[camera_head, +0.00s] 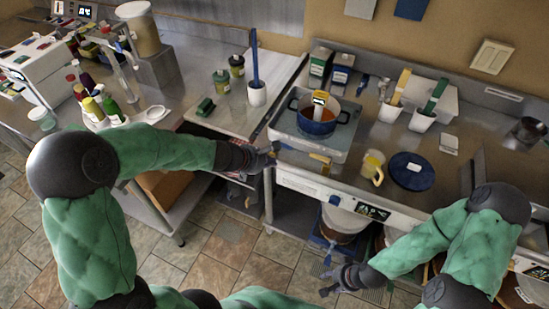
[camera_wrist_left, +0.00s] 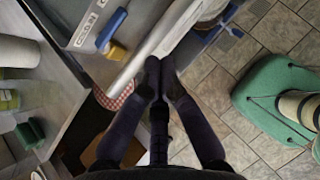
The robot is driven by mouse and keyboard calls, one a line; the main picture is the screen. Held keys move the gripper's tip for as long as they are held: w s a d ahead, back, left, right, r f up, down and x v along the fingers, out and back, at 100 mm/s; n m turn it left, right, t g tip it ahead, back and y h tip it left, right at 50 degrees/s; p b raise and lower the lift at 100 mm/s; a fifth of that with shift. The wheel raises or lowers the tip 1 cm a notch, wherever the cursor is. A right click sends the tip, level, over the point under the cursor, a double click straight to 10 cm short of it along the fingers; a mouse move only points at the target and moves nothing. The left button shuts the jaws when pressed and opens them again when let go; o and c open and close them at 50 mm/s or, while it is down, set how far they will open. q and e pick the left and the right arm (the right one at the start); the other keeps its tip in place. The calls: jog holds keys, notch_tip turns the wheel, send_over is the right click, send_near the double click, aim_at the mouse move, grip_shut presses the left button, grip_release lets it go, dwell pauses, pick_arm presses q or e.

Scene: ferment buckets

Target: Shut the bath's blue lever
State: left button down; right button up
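The bath (camera_head: 282,138) is a steel basin on the counter, with a dark blue pot (camera_head: 316,128) in it. In the left wrist view, the blue lever (camera_wrist_left: 112,28) sits at the bath's side beside a yellow fitting (camera_wrist_left: 117,51). The yellow fitting also shows in the head view (camera_head: 320,157); the lever is too small there to make out surely. My left gripper (camera_head: 275,150) is left of the fitting, apart from the lever; its fingertips (camera_wrist_left: 160,66) are together with nothing between them. My right gripper (camera_head: 328,281) is low over the floor, fingers spread and empty.
A white cup with a blue tool (camera_head: 257,94) is at the back left. Floor (camera_head: 224,255) is open in front.

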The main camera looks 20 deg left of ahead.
pick_arm(q)
jog(key=shift+s+a+r, duration=0.15)
jog(key=shift+s+r, duration=0.5)
jog(key=shift+f, duration=0.1)
